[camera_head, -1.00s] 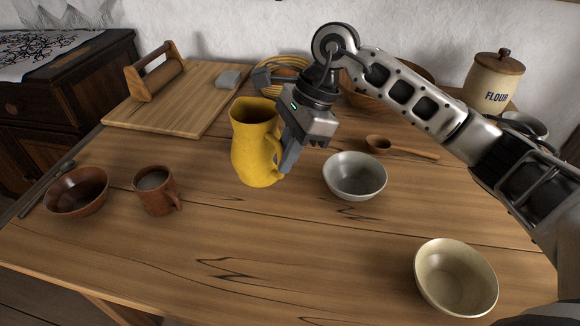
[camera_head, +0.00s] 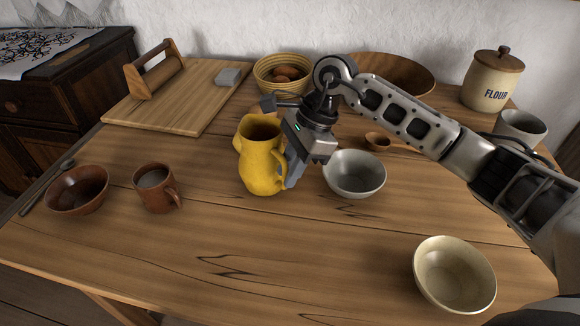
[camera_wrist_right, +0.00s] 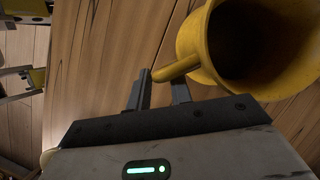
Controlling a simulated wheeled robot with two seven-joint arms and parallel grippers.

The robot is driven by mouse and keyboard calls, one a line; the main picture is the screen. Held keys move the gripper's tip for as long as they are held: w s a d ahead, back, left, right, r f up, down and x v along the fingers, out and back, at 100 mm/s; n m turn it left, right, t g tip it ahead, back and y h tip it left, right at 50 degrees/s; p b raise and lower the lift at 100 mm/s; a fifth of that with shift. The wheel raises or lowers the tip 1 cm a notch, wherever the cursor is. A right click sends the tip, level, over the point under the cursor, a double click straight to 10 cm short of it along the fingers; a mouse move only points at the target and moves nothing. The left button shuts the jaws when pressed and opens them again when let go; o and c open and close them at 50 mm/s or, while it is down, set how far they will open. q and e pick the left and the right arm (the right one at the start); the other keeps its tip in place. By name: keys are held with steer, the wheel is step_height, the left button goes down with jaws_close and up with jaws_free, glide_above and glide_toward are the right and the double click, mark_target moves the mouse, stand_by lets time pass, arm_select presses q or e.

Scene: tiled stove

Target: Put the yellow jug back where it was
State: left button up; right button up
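The yellow jug (camera_head: 262,160) is near the middle of the wooden table in the head view, with its handle towards the right. It looks roughly upright. I cannot tell whether its base touches the table. My right gripper (camera_head: 292,178) is at the handle side of the jug, shut on the handle. In the right wrist view the handle of the jug (camera_wrist_right: 208,62) reaches between the two fingers of the right gripper (camera_wrist_right: 160,92). My left gripper does not show in the head view.
A grey bowl (camera_head: 355,184) stands just right of the gripper. A brown mug (camera_head: 153,198) and a brown bowl (camera_head: 62,202) stand left. A cream bowl (camera_head: 432,275) is front right. A cutting board (camera_head: 190,115) and a basket (camera_head: 262,84) are behind. The front middle is clear.

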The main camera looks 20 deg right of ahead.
steer(key=shift+o, duration=0.5)
steer(key=shift+r, duration=0.1)
steer(key=v, duration=1.2)
steer(key=shift+s, duration=0.1)
